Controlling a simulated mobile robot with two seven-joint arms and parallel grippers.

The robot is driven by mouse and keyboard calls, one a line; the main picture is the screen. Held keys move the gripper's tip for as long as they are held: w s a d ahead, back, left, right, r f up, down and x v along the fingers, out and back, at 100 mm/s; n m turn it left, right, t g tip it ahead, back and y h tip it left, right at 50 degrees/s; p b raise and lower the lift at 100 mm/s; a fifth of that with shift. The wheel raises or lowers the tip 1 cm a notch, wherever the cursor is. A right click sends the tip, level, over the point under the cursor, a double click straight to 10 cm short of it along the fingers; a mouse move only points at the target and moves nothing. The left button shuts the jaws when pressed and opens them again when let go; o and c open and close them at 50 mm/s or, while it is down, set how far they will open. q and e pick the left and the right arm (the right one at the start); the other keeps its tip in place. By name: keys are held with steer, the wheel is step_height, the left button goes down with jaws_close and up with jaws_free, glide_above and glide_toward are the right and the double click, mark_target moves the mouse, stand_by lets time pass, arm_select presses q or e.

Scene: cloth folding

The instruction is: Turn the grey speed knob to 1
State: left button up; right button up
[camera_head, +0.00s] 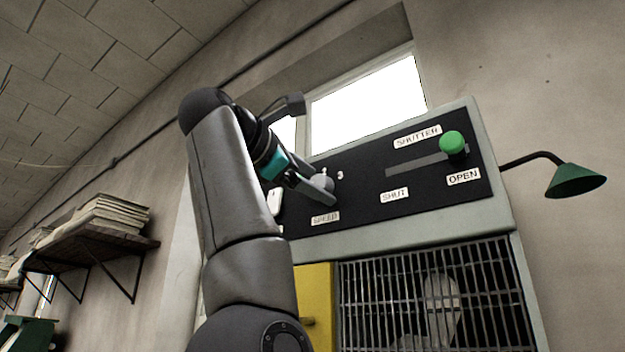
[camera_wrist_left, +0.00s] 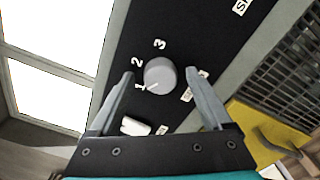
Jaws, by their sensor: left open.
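The grey speed knob (camera_wrist_left: 161,73) is round and sits on a black panel (camera_wrist_left: 130,45). The numbers 1, 2 and 3 are printed along its left side in the left wrist view. A short white line on the knob points down-left, at or close to the 1. My left gripper (camera_wrist_left: 159,76) is open, with one finger on each side of the knob; I cannot tell whether either finger touches it. In the head view my left gripper (camera_head: 314,187) is at the panel above the SPEED label and partly hides the knob (camera_head: 326,178). My right gripper is not in view.
A green shutter knob (camera_head: 452,143) stands at the OPEN end of its slot on the same panel. A white switch (camera_wrist_left: 136,127) is beside the speed knob. A barred grille (camera_head: 430,300) and a yellow panel (camera_head: 314,300) are below. A green lamp (camera_head: 575,180) is at the right.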

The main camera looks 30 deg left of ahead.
arm_select(q)
steer(key=s+a+b, duration=0.1)
steer(key=s+b, duration=0.3)
steer(key=s, duration=1.1)
steer(key=shift+b, duration=0.4)
steer(key=shift+a, duration=0.1)
